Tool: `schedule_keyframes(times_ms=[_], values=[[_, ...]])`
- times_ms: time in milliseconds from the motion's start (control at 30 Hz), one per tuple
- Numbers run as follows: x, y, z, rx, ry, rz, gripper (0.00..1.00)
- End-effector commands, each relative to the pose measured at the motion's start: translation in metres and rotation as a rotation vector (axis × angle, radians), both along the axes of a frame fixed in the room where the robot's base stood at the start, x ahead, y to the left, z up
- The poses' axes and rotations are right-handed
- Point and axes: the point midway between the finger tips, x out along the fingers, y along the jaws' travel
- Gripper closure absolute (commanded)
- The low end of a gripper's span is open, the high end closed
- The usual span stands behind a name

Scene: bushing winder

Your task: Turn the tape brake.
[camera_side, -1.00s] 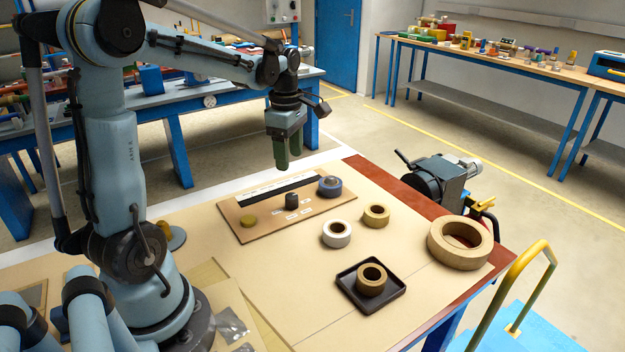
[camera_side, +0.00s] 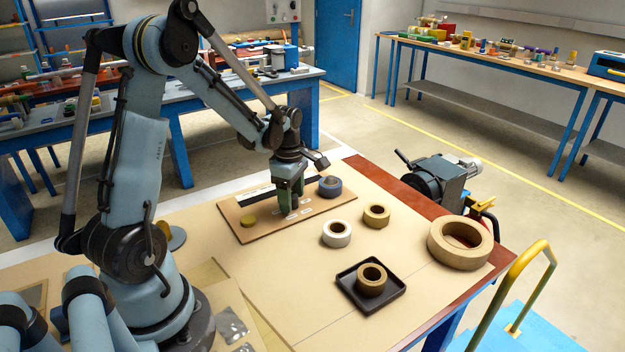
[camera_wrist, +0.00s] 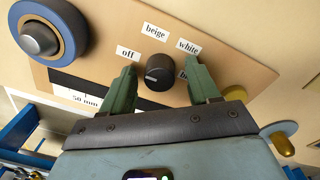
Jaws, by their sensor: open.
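The tape brake appears to be the dark round knob (camera_wrist: 159,72) on the tan board (camera_side: 240,232). In the wrist view, labels "off" (camera_wrist: 128,53), "beige" (camera_wrist: 155,31) and "white" (camera_wrist: 188,47) stand around it. A fourth label is mostly hidden by a finger. A pale mark shows on the knob's top, on its left part. My gripper (camera_side: 289,203) is down over the board with its green fingers open. In the wrist view the fingers (camera_wrist: 162,72) stand on either side of the knob, with gaps visible. In the side view the fingers hide the knob.
On the board are a blue tape roll (camera_side: 330,186) and a small yellow disc (camera_side: 248,220). Beside it lie a white roll (camera_side: 337,240), a tan roll (camera_side: 376,222), a black tray (camera_side: 346,290) holding another roll, and a large tan ring (camera_side: 438,248).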

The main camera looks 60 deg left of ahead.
Motion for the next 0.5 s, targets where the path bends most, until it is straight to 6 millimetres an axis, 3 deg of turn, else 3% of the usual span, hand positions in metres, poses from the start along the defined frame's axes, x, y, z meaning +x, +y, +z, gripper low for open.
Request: schedule_keyframes(times_ms=[267,500], values=[[0.0000,0.0000,-0.0007,0.000,0.000,0.000,0.41],[-0.0001,0.0000,-0.0005,0.000,0.000,0.000,0.78]])
